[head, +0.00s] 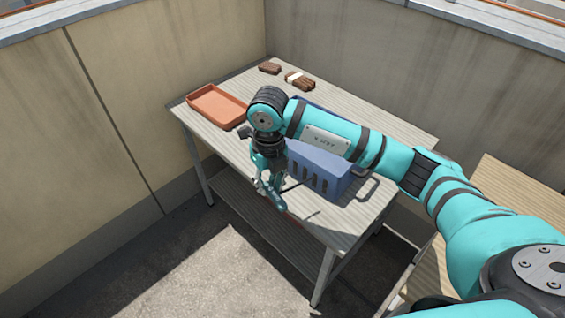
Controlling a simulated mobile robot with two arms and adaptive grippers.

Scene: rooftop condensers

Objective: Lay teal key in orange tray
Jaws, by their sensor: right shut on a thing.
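The orange tray (216,105) lies empty at the far left corner of the table. My right gripper (272,196) points down over the table's front edge, to the right of and nearer than the tray. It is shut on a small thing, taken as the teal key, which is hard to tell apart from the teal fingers. No teal key shows lying on the table. My left gripper is out of view.
A blue slotted basket (320,172) stands just right of my right gripper, partly behind my arm. Two brown bundles (270,68) (299,80) lie at the back. A small dark thing (244,131) lies near the tray. Walls close the left and back.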

